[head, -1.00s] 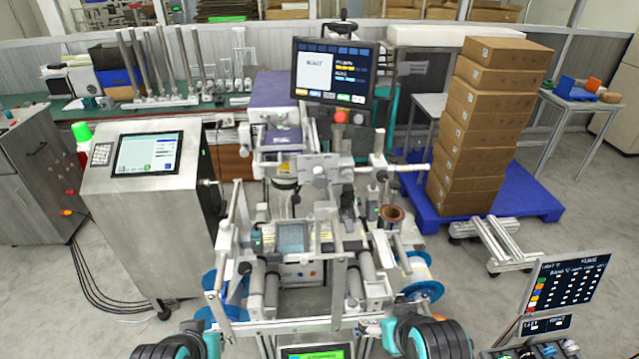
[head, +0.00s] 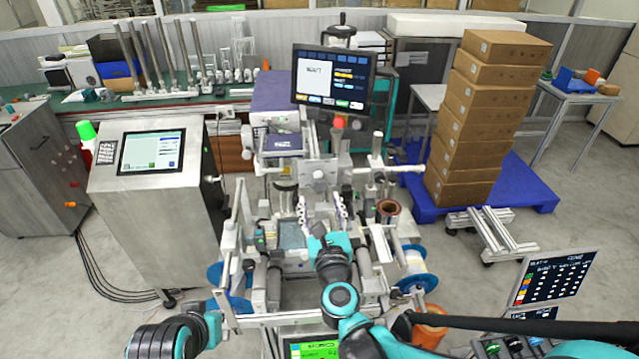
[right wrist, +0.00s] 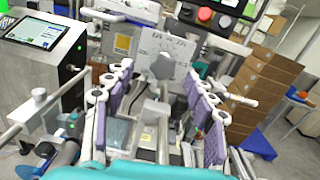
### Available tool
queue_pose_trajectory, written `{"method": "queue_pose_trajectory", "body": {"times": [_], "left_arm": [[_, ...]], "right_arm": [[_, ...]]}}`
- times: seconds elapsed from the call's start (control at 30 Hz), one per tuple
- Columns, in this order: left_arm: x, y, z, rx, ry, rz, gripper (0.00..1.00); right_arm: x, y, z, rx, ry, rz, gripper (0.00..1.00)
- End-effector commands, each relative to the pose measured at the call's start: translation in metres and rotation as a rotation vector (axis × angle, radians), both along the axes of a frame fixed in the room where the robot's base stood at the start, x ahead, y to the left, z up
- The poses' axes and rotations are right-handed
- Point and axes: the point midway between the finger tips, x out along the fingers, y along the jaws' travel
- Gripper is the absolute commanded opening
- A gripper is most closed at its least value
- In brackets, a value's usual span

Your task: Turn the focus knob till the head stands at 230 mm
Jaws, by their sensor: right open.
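A grey knob (right wrist: 162,66) sits on a light plate with dark lettering in the right wrist view, straight ahead between my fingers. I take it for the focus knob; the lettering is too small to read surely. In the head view the grey head (head: 318,173) of the machine stands at the middle, below the monitor. My right gripper (head: 320,212) is open and empty in front of the head, fingers pointing at it. Its purple-padded fingers also show in the right wrist view (right wrist: 160,80), apart from the knob. My left gripper is out of view; only its arm shows at lower left.
A monitor (head: 332,78) with unreadable small text and a red button (head: 339,122) stand above the head. A steel cabinet with a screen (head: 152,152) is at left. Stacked cartons (head: 474,130) stand on a blue pallet at right. Rails and rollers surround my right gripper.

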Motion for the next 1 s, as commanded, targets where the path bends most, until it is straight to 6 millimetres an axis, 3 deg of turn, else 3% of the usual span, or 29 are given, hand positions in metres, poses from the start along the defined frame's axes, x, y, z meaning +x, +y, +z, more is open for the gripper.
{"method": "queue_pose_trajectory", "body": {"times": [0.13,0.6,0.97,1.0], "left_arm": [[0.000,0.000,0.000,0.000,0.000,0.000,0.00],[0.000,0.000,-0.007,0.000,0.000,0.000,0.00],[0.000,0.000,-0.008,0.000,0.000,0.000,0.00],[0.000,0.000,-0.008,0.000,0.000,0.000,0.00]], "right_arm": [[0.006,-0.004,-0.012,0.136,0.026,-0.042,0.55],[0.072,-0.005,-0.012,0.138,0.026,-0.043,0.55],[0.080,-0.005,-0.011,0.137,0.026,-0.042,0.55],[0.080,-0.005,-0.011,0.137,0.026,-0.042,0.47]]}}
